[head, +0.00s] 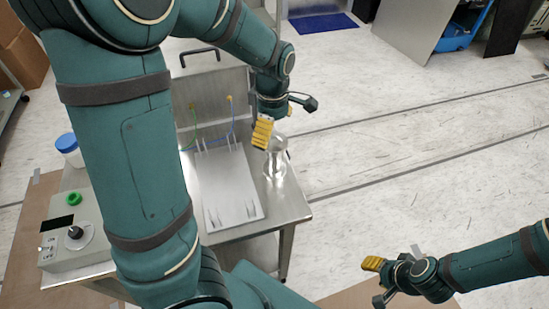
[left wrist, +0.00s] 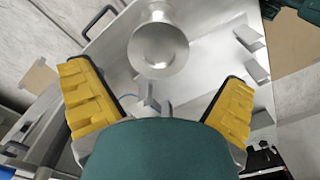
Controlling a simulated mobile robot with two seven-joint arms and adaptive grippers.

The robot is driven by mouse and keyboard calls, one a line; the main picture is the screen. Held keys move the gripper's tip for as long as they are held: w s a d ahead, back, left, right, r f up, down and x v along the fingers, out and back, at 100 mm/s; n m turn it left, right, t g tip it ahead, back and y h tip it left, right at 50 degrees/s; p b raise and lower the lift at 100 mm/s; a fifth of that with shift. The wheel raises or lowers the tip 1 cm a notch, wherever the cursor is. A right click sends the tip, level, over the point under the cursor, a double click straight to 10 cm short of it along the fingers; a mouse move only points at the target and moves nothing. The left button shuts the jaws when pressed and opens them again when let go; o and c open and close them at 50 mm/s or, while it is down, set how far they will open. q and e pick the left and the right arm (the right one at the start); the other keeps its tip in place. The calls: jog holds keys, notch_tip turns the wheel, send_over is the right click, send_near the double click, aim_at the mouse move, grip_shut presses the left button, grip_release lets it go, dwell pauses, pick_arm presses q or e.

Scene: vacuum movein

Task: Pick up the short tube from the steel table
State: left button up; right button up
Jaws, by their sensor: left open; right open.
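The short tube (head: 276,160) stands upright on the steel table (head: 288,213), near its right edge. It looks shiny and clear or metallic, with a flared round end. In the left wrist view the tube (left wrist: 158,45) lies beyond my open fingers, roughly centred, apart from both. My left gripper (head: 272,133) is open and empty, just above the tube and partly covering its top in the head view. Its yellow pads flank the middle of the left wrist view (left wrist: 160,100). My right gripper (head: 378,283) is open and empty, off to the right, away from the table.
A flat metal plate (head: 228,190) with small upright pins lies left of the tube. A grey device (head: 70,243) with a black knob and a blue-capped container (head: 68,145) stand further left. A steel box (head: 212,85) rises behind. The floor right of the table is clear.

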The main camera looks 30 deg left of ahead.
aim_at(275, 141)
pick_arm(q)
jog(key=shift+w+d+f+b, duration=0.1)
jog(key=shift+f+b, duration=0.4)
jog(key=shift+f, duration=0.85)
jog(key=shift+w+f+b, duration=0.1)
jog(key=shift+f+b, duration=0.4)
jog(key=shift+f, duration=0.85)
jog(key=shift+r, duration=0.1)
jog(key=c, duration=1.2)
